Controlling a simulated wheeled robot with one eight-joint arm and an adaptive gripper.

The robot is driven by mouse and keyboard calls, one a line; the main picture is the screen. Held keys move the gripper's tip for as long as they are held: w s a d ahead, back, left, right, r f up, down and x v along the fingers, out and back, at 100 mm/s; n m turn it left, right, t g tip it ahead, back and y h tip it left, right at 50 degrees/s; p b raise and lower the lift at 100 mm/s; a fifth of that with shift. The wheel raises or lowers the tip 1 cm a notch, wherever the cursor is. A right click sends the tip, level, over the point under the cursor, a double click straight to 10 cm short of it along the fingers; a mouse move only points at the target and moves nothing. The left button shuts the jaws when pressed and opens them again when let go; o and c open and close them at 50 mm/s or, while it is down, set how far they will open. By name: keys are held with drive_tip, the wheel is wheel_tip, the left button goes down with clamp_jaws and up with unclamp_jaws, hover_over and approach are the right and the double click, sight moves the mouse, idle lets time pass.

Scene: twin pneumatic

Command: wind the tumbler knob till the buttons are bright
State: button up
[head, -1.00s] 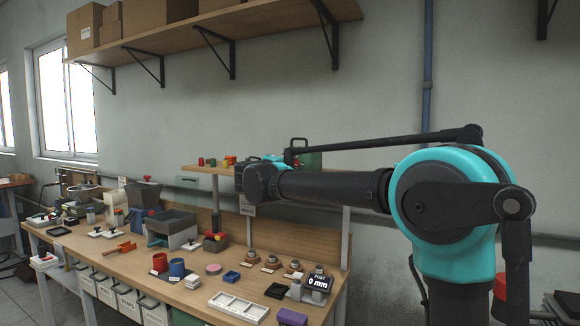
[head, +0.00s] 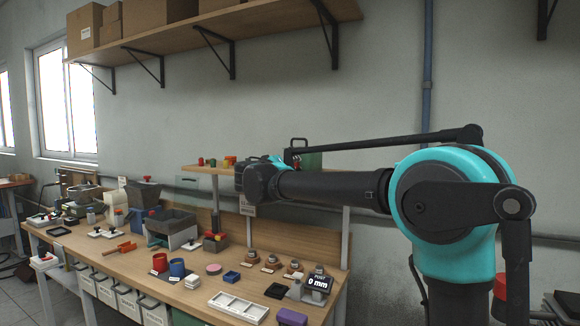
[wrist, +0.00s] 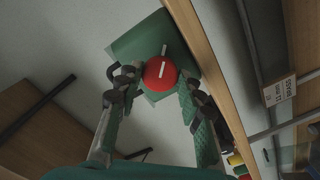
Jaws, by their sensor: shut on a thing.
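The red knob (wrist: 158,78) with a white line on it sits on the face of a green box (wrist: 140,38) in the wrist view. A short white mark on the box lies just above the knob, nearly in line with the knob's line. My gripper (wrist: 157,76) has a finger on each side of the knob and is shut on it. In the head view the green box (head: 312,158) with its dark handle shows partly behind my arm, and my gripper and the knob are hidden. I cannot make out any buttons.
The raised shelf (head: 208,170) carries small coloured items left of my arm. The workbench (head: 130,262) below is crowded with cups, trays and tools. Brackets hold a long shelf (head: 240,22) above.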

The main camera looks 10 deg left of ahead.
drive_tip(key=shift+f, duration=0.1)
drive_tip(key=o, duration=1.2)
drive_tip(key=shift+c, duration=0.2)
drive_tip(key=shift+s, duration=0.15)
drive_tip(key=v, duration=1.1)
drive_tip(key=shift+s+a, duration=0.15)
drive_tip(key=shift+s, duration=0.25)
